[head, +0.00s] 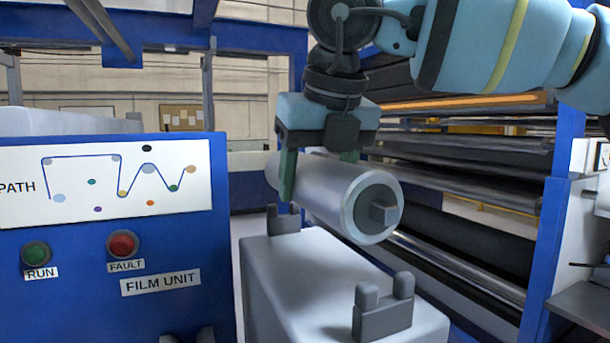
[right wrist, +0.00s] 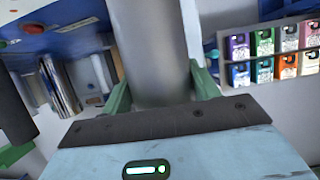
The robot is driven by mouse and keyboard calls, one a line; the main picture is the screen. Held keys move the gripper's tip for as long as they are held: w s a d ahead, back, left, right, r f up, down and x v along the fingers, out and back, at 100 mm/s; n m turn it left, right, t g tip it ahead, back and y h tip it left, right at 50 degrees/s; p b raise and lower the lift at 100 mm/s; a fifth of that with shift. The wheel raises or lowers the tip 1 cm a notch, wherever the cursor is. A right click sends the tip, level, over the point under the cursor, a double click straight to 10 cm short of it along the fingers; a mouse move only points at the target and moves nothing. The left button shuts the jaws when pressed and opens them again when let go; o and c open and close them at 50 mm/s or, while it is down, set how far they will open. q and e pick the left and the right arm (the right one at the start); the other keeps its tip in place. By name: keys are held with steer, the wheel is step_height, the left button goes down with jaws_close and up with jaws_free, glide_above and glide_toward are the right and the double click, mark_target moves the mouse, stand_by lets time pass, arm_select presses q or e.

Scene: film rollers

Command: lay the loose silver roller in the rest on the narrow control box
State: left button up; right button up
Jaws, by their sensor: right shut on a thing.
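The loose silver roller (head: 335,190) hangs in my right gripper (head: 318,172), above the narrow control box (head: 290,270). Its near end, with a dark hub and square stub, faces me and points slightly right. The rest on the box top shows as two dark notched cradles, a far one (head: 284,220) and a near one (head: 383,312). The roller appears apart from the near cradle; whether it touches the far one I cannot tell. In the right wrist view the roller (right wrist: 150,50) lies between the green fingers (right wrist: 160,90).
A blue film unit panel (head: 100,280) with run and fault buttons stands at the left. At the right are the machine's mounted rollers (head: 470,180) and a blue post (head: 550,220). Coloured packs (right wrist: 265,55) show in the right wrist view.

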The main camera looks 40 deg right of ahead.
steer(key=shift+s, duration=0.3)
steer(key=shift+f, duration=0.2)
steer(key=shift+s+x, duration=0.2)
steer(key=shift+x, duration=0.8)
steer(key=shift+f, duration=0.65)
arm_select(q)
steer(key=shift+s+d+f+b, duration=0.15)
steer(key=shift+s+f+b, duration=0.4)
steer(key=shift+s, duration=0.1)
arm_select(e)
steer(key=shift+f, duration=0.75)
arm_select(q)
steer(key=shift+s+d+f+g, duration=0.15)
steer(key=shift+s+f+g, duration=0.15)
steer(key=shift+f, duration=0.15)
arm_select(e)
steer(key=shift+f, duration=0.45)
arm_select(q)
steer(key=shift+s+f+b, duration=0.35)
steer(key=shift+f+b, duration=0.1)
arm_select(e)
steer(key=shift+f, duration=0.5)
